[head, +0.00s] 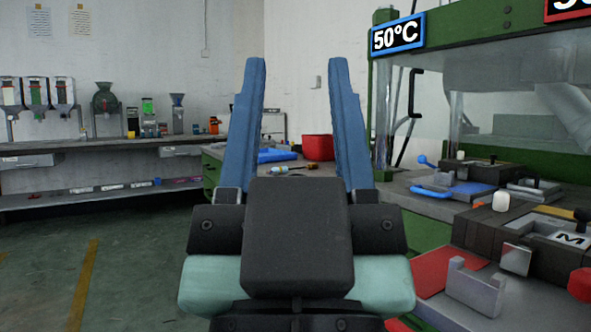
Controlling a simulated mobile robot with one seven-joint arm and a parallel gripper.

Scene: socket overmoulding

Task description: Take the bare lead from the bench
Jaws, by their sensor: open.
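My gripper (297,64) fills the middle of the head view. Its two long blue fingers point up and away, wide apart, with nothing between them. Beyond it stands a bench (212,178) with a green side, partly hidden behind the fingers. Small items lie on the bench top between the fingers, among them a pale and yellowish piece (279,170). I cannot tell whether any of these is the bare lead. My gripper appears well short of the bench.
A red bin (318,147) and a blue item (275,156) are on the bench. A green press with a 50°C sign (398,37) stands close on the right, with tooling on its bed. Shelves (100,145) line the left wall. The floor (140,240) at left is clear.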

